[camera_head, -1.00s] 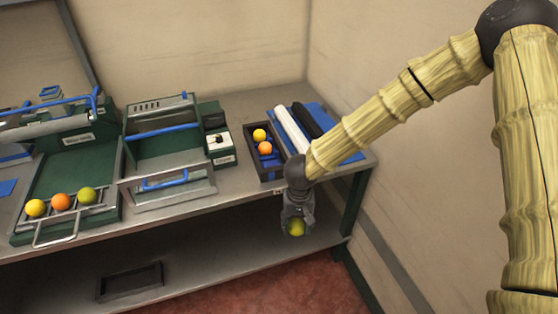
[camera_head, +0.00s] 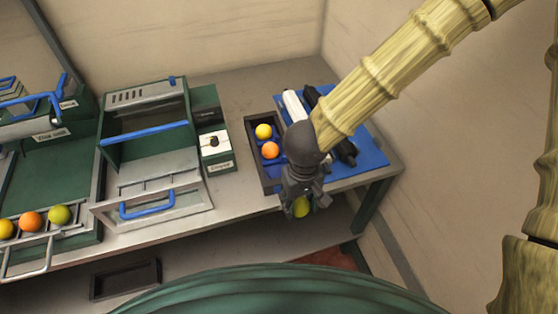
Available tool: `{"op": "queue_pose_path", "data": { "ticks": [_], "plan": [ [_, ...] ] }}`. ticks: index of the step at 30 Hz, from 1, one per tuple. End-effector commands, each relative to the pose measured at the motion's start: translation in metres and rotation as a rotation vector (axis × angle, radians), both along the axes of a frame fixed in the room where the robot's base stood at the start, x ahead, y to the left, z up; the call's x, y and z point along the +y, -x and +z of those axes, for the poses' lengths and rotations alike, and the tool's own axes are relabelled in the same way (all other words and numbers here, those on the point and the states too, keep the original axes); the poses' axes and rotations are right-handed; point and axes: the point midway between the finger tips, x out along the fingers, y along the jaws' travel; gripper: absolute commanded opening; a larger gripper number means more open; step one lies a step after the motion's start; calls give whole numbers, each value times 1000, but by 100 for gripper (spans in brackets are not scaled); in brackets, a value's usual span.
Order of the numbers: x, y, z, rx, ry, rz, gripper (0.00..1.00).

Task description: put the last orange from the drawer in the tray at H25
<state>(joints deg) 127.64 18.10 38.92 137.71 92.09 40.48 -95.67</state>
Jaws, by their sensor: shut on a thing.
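My gripper (camera_head: 303,196) is shut on a yellow-green orange (camera_head: 301,208), whose lower part shows between the fingers. It hangs near the front right of a dark tray (camera_head: 262,180) with a blue inside. The tray holds a yellow fruit (camera_head: 263,131) and an orange one (camera_head: 270,150); my gripper and wrist hide part of its right side. I cannot read an H25 label. The drawer (camera_head: 195,203) with a blue handle is pulled out from the green cabinet (camera_head: 145,120), and I see no fruit in it.
A wire rack (camera_head: 50,240) at the left holds yellow, orange and green fruit. A small green box (camera_head: 216,165) with a black knob stands left of the tray. A blue mat (camera_head: 372,155) with white and black rolls lies behind my wrist. A dark empty tray (camera_head: 125,280) lies on the lower shelf.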

Motion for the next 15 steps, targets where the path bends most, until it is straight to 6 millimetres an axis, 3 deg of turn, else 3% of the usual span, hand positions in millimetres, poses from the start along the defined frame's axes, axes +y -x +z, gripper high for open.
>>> {"op": "queue_pose_path", "data": {
  "ticks": [4,15],
  "plan": [
    [6,-18,1,0,0,-1,23],
    [30,-89,-6,0,1,-2,23]
  ]
}}
